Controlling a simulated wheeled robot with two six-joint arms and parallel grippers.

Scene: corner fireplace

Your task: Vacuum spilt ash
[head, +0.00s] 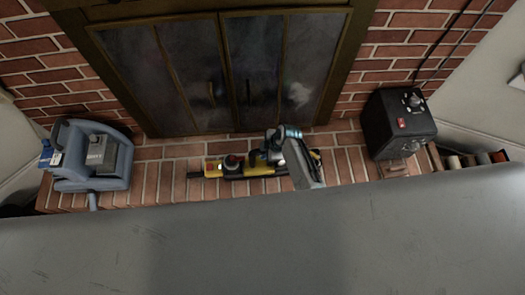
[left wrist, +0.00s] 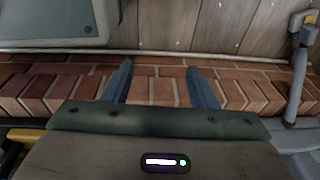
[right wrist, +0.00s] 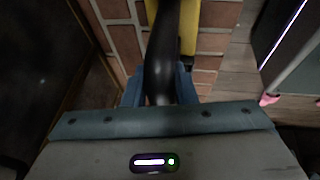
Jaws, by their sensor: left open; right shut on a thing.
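A yellow-and-black handheld vacuum (head: 235,168) lies lengthwise along the brick hearth in front of the fireplace doors in the head view. My right gripper (head: 272,152) is over its right half, hiding part of it. In the right wrist view my right gripper (right wrist: 160,88) is shut on the vacuum's black handle (right wrist: 160,55), with a yellow part behind it. My left gripper (left wrist: 160,80) is open and empty, its fingers apart above brick in the left wrist view. I cannot make out any ash in these views.
A black box with a red switch (head: 398,125) stands at the right end. The fireplace doors (head: 215,75) are shut behind the vacuum. Bare brick (head: 150,180) lies between the blue-grey machine and the vacuum.

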